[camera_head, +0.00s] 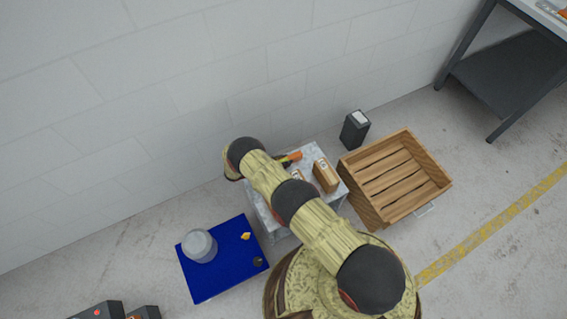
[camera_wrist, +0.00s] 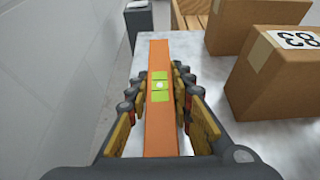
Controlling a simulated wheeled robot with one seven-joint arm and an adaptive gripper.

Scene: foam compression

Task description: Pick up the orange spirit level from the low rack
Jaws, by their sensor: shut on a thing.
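The orange spirit level (camera_wrist: 160,125) runs lengthwise between my fingers in the wrist view, with yellow-green vials near its middle. My gripper (camera_wrist: 160,88) is shut on it, with fingers on both long sides. One end of the orange level (camera_head: 292,157) also shows in the head view beside my arm, over the low rack (camera_head: 312,152). The rack's pale top (camera_wrist: 222,75) lies below and to the right of the level in the wrist view. I cannot tell whether the level still touches the rack. In the head view my arm hides my gripper.
Cardboard boxes (camera_wrist: 282,75) stand on the rack close to the right of my gripper; one also shows in the head view (camera_head: 326,175). A wooden crate (camera_head: 395,180) and a dark bin (camera_head: 355,130) stand to the right. A blue mat (camera_head: 208,283) with a clear container (camera_head: 199,246) lies left. A wall is behind.

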